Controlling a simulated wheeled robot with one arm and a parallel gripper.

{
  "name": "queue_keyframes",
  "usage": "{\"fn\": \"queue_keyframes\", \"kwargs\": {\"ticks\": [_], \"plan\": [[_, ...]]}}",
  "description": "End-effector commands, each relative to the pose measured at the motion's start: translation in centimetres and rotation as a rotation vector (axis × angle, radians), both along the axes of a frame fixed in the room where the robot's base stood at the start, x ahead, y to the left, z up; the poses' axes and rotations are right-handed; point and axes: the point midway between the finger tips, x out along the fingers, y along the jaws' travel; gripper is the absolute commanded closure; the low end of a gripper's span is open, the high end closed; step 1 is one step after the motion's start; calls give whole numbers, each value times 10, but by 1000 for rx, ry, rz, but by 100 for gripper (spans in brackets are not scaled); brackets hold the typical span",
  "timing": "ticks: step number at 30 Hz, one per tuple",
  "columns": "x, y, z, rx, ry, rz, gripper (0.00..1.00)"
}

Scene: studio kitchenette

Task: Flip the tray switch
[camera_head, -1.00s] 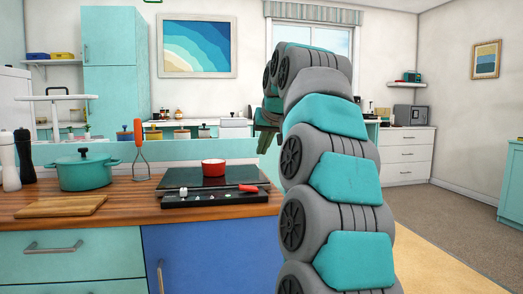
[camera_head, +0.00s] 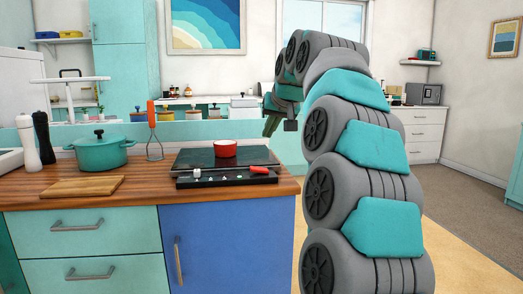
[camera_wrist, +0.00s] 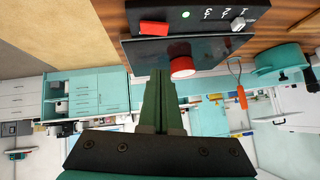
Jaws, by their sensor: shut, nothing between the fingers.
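A black control strip (camera_head: 225,181) lies along the front of a dark flat plate (camera_head: 199,158) on the wooden counter. A red switch piece (camera_head: 259,170) sits at the strip's right end and a white slider knob (camera_head: 197,173) at its left end. In the upside-down wrist view the red switch piece (camera_wrist: 154,28), a green light (camera_wrist: 186,15), numbers and the white knob (camera_wrist: 237,25) show on the strip.
Open floor lies right of the counter.

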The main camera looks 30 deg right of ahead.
Motion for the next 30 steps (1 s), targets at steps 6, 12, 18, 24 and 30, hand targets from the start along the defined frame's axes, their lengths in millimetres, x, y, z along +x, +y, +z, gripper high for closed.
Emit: {"fn": "queue_keyframes", "kwargs": {"ticks": [6,12,18,24,30], "plan": [[23,-1,-24,2,8,2,100],[51,-4,-52,2,8,2,100],[68,-5,-75,1,5,1,100],[69,-1,-94,1,5,0,100],[70,0,-104,1,2,0,100]]}}
